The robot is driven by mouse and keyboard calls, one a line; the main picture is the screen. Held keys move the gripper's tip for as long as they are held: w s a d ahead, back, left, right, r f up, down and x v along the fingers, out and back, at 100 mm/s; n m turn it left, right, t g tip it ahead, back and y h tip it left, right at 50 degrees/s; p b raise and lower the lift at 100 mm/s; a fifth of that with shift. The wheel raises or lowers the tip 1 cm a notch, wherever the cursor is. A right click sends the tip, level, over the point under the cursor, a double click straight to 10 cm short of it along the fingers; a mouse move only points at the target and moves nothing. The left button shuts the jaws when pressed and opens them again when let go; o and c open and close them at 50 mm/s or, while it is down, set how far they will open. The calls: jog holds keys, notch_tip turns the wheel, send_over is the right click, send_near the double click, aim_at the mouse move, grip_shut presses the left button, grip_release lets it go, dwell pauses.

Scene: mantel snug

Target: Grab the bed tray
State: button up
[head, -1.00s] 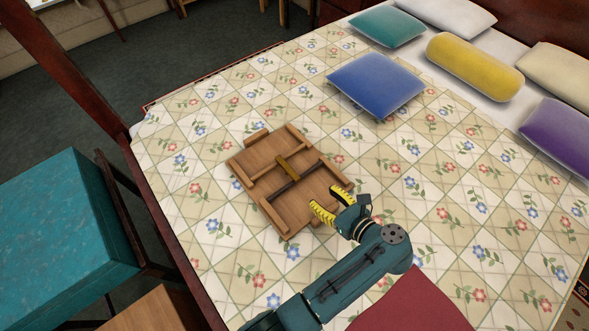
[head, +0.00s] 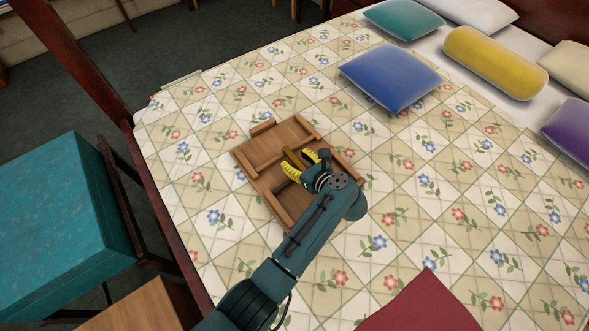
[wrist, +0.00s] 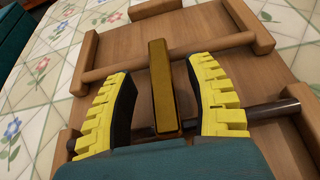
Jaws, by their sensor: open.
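The wooden bed tray (head: 262,150) lies on the patterned bedspread with its underside up, showing wooden bars and a dark rod. A brass-coloured bar (wrist: 160,82) stands out across its middle. My gripper (head: 303,164) is over the tray, its yellow fingers open. In the wrist view the fingers (wrist: 166,85) are on either side of the brass-coloured bar, with a gap on each side. My arm hides the tray's near right part in the head view.
A blue pillow (head: 391,77) lies beyond the tray, with a yellow bolster (head: 495,62) farther back. A red cloth (head: 425,307) lies at the front. A teal box-like piece (head: 60,215) stands left of the bed. The bedspread around the tray is mostly clear.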

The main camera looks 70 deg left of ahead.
jog(key=shift+s+a+f, duration=0.1)
jog(key=shift+a+f, duration=0.1)
jog(key=shift+a, duration=0.35)
jog(key=shift+c, duration=0.2)
jog(key=shift+d, duration=0.1)
grip_shut()
jog(key=shift+r, duration=0.2)
